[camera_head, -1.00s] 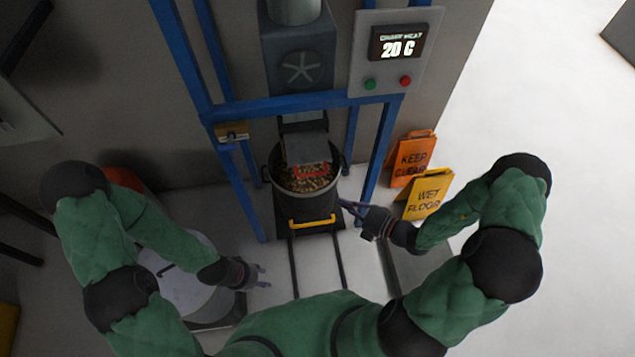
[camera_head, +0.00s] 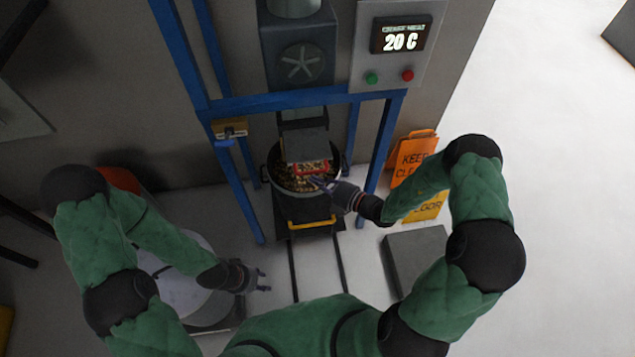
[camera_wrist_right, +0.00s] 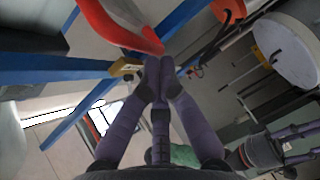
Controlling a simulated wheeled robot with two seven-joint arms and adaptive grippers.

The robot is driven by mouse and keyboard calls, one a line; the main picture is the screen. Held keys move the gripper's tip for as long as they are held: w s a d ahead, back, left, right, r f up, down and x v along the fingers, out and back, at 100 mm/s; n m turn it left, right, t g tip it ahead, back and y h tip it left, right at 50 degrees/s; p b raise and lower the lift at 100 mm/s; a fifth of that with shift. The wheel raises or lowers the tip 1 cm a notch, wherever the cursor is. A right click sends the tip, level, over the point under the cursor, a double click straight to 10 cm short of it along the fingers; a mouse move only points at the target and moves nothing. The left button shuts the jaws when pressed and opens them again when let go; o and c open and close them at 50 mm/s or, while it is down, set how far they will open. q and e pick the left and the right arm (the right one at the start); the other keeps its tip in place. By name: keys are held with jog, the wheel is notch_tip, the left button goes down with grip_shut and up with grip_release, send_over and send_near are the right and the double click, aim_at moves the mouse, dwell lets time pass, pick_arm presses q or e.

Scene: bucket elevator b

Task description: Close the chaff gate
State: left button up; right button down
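The grey chute outlet (camera_head: 305,146) hangs over a dark bucket (camera_head: 305,208) of brown grain-like pieces. A red handle (camera_head: 312,168) sits at its lower front; I take this as the chaff gate's handle. My right gripper (camera_head: 318,182) is just below and in front of the handle. In the wrist view the red handle (camera_wrist_right: 115,28) passes just above and beyond my right fingertips (camera_wrist_right: 160,65), which are together with nothing visible between them. Contact with the handle cannot be told. My left gripper (camera_head: 264,281) is open and empty, low on the left.
A blue frame (camera_head: 300,101) surrounds the chute and bucket. A control panel (camera_head: 394,70) reads 20 C. An orange sign (camera_head: 411,155) and a yellow sign (camera_head: 430,205) stand right. A grey block (camera_head: 415,258) lies near my right arm.

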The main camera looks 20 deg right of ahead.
aim_at(311, 155)
jog(key=shift+w, duration=0.1)
jog(key=w, duration=0.6)
jog(key=w+d, duration=0.1)
jog(key=w, duration=0.3)
pick_arm(q)
jog(key=shift+s, duration=0.1)
pick_arm(e)
jog(key=shift+w+d, duration=0.1)
jog(key=shift+w, duration=0.05)
pick_arm(q)
jog(key=shift+r, duration=0.15)
pick_arm(e)
jog(key=shift+r, duration=0.1)
jog(key=shift+s+d+p, duration=0.1)
jog(key=shift+s+p, duration=0.25)
jog(key=shift+p, duration=0.05)
pick_arm(q)
jog(key=r+p, duration=0.1)
jog(key=s+r+p, duration=0.1)
jog(key=a+r+p, duration=0.1)
jog(key=shift+s+r, duration=0.15)
jog(key=shift+r, duration=0.2)
pick_arm(e)
jog(key=s+a+v, duration=0.1)
jog(key=a+v, duration=0.1)
jog(key=v, duration=1)
jog(key=shift+s, duration=0.5)
